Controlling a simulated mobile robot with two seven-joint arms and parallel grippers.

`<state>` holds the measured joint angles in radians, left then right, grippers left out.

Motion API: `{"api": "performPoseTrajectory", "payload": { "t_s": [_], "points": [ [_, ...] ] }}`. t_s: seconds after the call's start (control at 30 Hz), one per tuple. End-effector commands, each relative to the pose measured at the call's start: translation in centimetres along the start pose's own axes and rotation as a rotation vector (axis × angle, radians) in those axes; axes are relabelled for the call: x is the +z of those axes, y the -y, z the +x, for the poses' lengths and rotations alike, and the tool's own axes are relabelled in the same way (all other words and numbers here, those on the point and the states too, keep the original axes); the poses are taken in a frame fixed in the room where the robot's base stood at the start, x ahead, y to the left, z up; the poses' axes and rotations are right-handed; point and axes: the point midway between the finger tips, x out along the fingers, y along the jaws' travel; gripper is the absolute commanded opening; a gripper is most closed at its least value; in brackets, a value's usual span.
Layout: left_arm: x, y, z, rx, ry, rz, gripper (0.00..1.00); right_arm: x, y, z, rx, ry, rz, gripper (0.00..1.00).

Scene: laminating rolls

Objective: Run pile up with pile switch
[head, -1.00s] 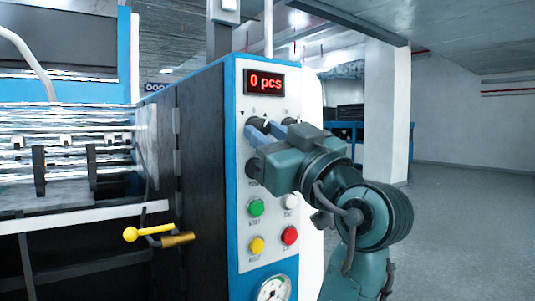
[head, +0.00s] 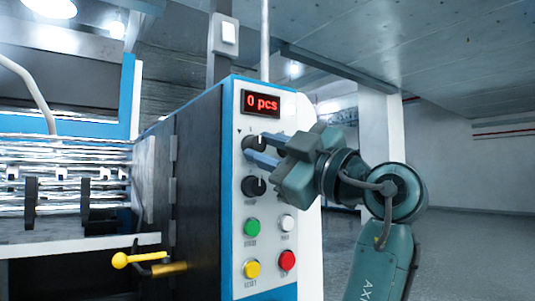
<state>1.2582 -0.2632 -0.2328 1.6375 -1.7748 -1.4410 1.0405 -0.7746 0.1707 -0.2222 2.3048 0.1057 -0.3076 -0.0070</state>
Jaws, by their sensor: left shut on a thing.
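The control panel (head: 236,232) has a red display (head: 262,103) reading "0 pcs". My left gripper (head: 257,149) is at the upper-left dark rotary knob (head: 254,144), shut on it, one finger above the other. The fingers and gripper body hide part of this knob and the panel's upper right. A second dark knob (head: 253,187) sits just below, clear of the fingers. The knob labels are too small to read, so I cannot tell which is the pile switch. I cannot make out a pile. My right gripper is not in view.
Below the knobs are green (head: 251,228), white (head: 287,223), yellow (head: 251,268) and red (head: 288,260) buttons. A yellow-handled lever (head: 121,260) juts out left of the dark cabinet door (head: 198,190). Open floor (head: 470,240) lies to the right.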

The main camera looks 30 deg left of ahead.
Motion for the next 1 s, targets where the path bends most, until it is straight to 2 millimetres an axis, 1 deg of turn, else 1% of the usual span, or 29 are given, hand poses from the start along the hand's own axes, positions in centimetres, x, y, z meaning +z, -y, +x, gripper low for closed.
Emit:
{"api": "performPoseTrajectory", "payload": {
  "t_s": [0.4, 0.43, 0.67, 0.7, 0.9, 1.0],
  "points": [
    [-0.15, -0.14, 0.04, 0.001, -0.001, -0.01, 0.04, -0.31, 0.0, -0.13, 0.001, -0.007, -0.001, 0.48],
    [-0.15, -0.14, 0.04, 0.002, -0.002, -0.01, 0.28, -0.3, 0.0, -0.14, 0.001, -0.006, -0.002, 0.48],
    [-0.09, -0.08, 0.03, 0.0, -0.001, -0.008, 0.47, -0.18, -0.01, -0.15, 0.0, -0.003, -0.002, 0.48],
    [-0.08, -0.07, 0.03, -0.001, -0.001, -0.008, 0.48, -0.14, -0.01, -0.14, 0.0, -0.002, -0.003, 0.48],
    [-0.03, -0.04, -0.02, -0.001, -0.001, -0.007, 0.48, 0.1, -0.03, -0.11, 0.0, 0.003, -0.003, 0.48],
    [0.01, -0.03, -0.5, -0.001, 0.0, -0.007, 0.48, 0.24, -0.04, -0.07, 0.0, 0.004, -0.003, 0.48]
  ]
}}
